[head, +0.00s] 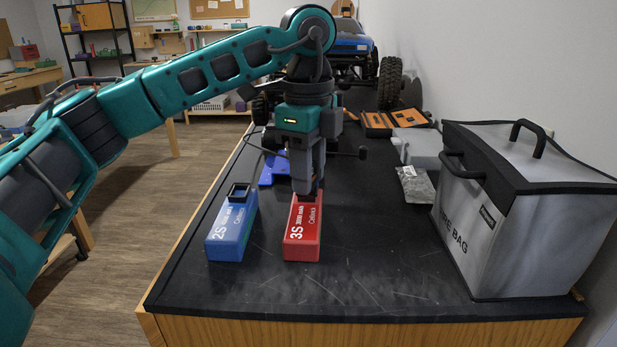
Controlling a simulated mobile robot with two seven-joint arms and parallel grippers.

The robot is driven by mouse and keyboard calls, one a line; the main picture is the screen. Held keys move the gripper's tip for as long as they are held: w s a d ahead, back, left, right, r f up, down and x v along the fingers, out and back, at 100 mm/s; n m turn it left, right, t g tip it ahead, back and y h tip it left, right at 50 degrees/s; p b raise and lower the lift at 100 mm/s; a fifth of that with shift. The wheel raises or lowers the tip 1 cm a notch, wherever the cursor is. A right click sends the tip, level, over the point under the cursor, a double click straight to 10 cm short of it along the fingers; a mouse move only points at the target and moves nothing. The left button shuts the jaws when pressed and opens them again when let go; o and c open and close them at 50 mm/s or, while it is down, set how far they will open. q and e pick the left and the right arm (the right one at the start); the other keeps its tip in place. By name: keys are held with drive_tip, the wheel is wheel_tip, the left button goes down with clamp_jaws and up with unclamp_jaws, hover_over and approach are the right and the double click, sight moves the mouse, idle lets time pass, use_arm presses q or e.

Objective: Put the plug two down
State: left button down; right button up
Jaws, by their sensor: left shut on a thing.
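My left gripper (304,188) points straight down at the far end of the red 3S battery (302,230). It is shut on plug two, which is mostly hidden between the fingers; only a dark bit shows at the fingertips. I cannot tell whether the plug touches the battery. The blue 2S battery (230,230) lies to the left, with a small dark square connector (238,192) at its far end. My right gripper is not in view.
A grey fire bag (480,225) stands at the right. The black bench top (370,265) is bare between red battery and bag.

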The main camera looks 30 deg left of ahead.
use_arm(q)
drive_tip(key=c, duration=0.8)
unclamp_jaws()
drive_tip(key=shift+d+f, duration=0.1)
drive_tip(key=shift+f, duration=0.45)
drive_tip(key=shift+o, duration=0.2)
drive_tip(key=shift+r, duration=0.1)
wheel_tip(320, 180, up, 12)
drive_tip(key=p, duration=0.2)
drive_tip(key=shift+r, duration=0.15)
